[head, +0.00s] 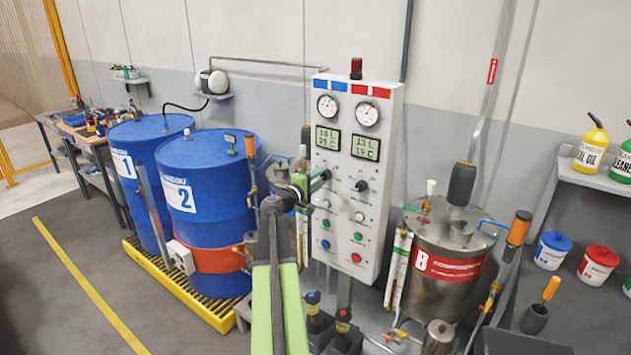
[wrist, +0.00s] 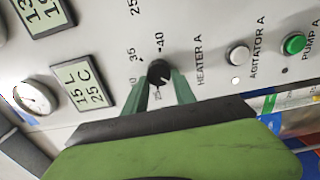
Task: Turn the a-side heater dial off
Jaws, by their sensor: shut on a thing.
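The heater A dial (wrist: 159,71) is a small black knob on the white control panel, with the words HEATER A beside it in the wrist view. My gripper (wrist: 165,90) has its two green fingers on either side of this dial, shut on it. Numbers such as 35 and 40 stand around the dial; its exact pointer setting is hard to read. The matching dial of the right column (head: 361,185) is bare.
The agitator A button (wrist: 237,55) and green pump A button (wrist: 293,44) sit beside the dial. The A display (wrist: 88,88) reads 15 L, 25 C. Blue drums (head: 205,165) stand left of the panel, a steel tank B (head: 435,290) right of it.

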